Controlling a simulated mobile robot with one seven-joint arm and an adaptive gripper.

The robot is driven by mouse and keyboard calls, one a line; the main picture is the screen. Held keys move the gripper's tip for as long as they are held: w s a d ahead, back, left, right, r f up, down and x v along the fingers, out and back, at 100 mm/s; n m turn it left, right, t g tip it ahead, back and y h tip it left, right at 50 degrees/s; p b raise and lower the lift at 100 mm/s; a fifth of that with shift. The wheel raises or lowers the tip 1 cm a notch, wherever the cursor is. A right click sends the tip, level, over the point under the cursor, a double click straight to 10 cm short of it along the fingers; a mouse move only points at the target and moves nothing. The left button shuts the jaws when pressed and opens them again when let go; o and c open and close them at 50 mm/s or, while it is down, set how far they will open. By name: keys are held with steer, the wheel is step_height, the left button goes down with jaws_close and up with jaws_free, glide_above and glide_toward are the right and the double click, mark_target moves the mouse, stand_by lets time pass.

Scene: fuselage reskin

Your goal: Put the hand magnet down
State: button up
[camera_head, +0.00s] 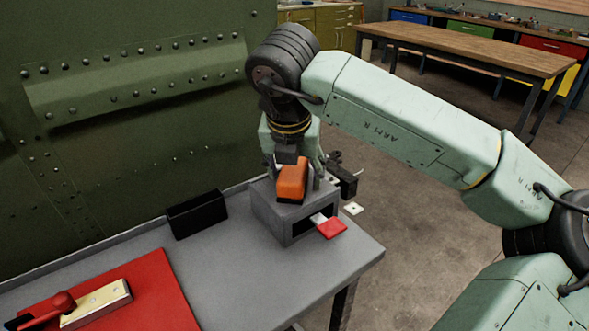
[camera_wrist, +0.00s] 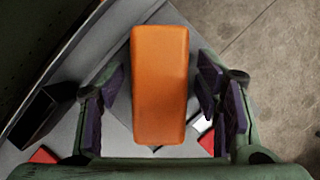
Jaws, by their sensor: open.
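An orange block (camera_head: 291,181), which I take for the hand magnet, appears to rest on top of a grey box (camera_head: 278,217) near the right end of the grey bench. My gripper (camera_head: 292,165) is above and around it, pointing down. In the wrist view the same orange block (camera_wrist: 160,85) lies between the two open fingers, with a visible gap on each side. Its underside is hidden, so I cannot see the contact with the box.
A red and white piece (camera_head: 331,228) sticks out of the box's front opening. A black bin (camera_head: 197,214) stands left on the bench (camera_head: 225,262). A red mat (camera_head: 150,290) holds a red-handled tool (camera_head: 95,303). A green riveted panel (camera_head: 120,120) rises behind.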

steer(key=shift+r+p, duration=0.35)
steer(key=shift+r, duration=0.05)
steer(key=b+v, duration=0.1)
steer(key=v, duration=1.1)
steer(key=shift+r, duration=0.2)
